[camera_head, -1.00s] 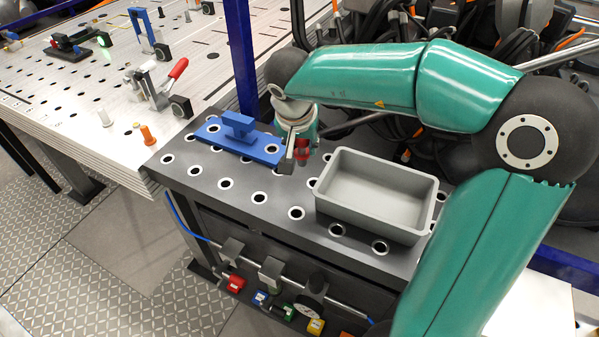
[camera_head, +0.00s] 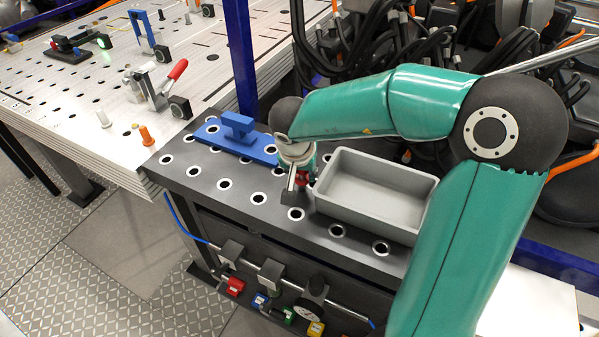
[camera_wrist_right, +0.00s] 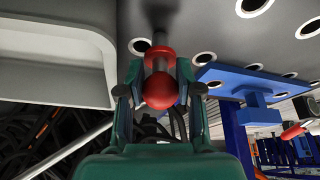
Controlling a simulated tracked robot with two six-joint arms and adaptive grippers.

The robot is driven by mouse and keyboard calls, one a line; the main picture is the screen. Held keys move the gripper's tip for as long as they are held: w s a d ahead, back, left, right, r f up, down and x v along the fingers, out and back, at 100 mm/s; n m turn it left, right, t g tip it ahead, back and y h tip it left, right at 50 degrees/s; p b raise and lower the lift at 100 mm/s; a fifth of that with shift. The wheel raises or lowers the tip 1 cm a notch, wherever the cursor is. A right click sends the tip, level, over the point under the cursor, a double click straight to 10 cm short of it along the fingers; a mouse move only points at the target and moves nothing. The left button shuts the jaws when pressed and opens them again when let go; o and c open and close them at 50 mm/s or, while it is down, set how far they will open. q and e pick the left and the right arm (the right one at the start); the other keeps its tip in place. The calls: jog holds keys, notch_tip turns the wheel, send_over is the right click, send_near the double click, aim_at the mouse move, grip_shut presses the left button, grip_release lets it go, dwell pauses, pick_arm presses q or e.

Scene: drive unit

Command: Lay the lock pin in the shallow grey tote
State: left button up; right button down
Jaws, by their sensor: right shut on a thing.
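The lock pin (camera_wrist_right: 161,90) has a red ball head, a bright metal section and a red collar. My right gripper (camera_wrist_right: 160,88) is shut on it, one finger on each side. In the head view my right gripper (camera_head: 298,190) is low over the dark table, just left of the tote, with a bit of the red pin (camera_head: 304,182) showing. Whether the pin's far end touches the table cannot be told. The shallow grey tote (camera_head: 395,222) stands upright and looks empty; its wall (camera_wrist_right: 55,80) fills the wrist view's upper left. My left gripper is not in view.
A blue fixture (camera_head: 214,135) lies on the dark perforated table (camera_head: 205,184), behind and left of my gripper. Coloured blocks and a gauge hang on a rail (camera_head: 262,270) below the front edge. A light perforated table (camera_head: 70,105) with clamps stands at left.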

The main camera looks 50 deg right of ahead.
jog(key=c, duration=0.8)
grip_release()
jog(key=shift+f, duration=0.1)
jog(key=shift+o, duration=0.2)
